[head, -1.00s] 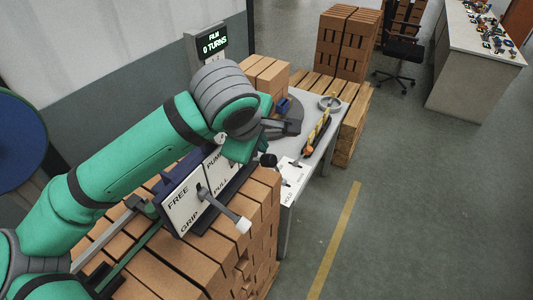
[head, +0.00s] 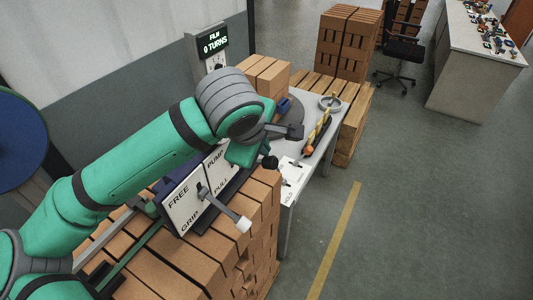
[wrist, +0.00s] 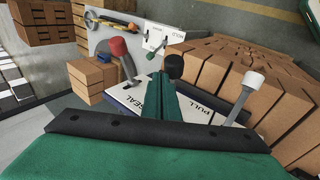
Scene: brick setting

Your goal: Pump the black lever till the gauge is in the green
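The black lever's round black knob (head: 270,162) stands out from the PUMP/PULL plate (head: 218,170) in the head view. In the wrist view the black knob (wrist: 174,66) shows right at the tips of my gripper (wrist: 174,88). My green fingers look close together, and I cannot tell whether they enclose the lever. In the head view my gripper (head: 250,156) is just left of the knob, partly hidden by my wrist. The lever's shaft is mostly hidden. I cannot make out a gauge or its green zone in either view.
A grey-white-knobbed lever (head: 240,222) on the FREE/GRIP plate (head: 181,204) stands close by. A red-knobbed lever (wrist: 118,47) is on the other side in the wrist view. Bricks (head: 215,255) lie under the panel. A display (head: 211,44) reads 0 TURNS. A grey table (head: 330,125) is behind.

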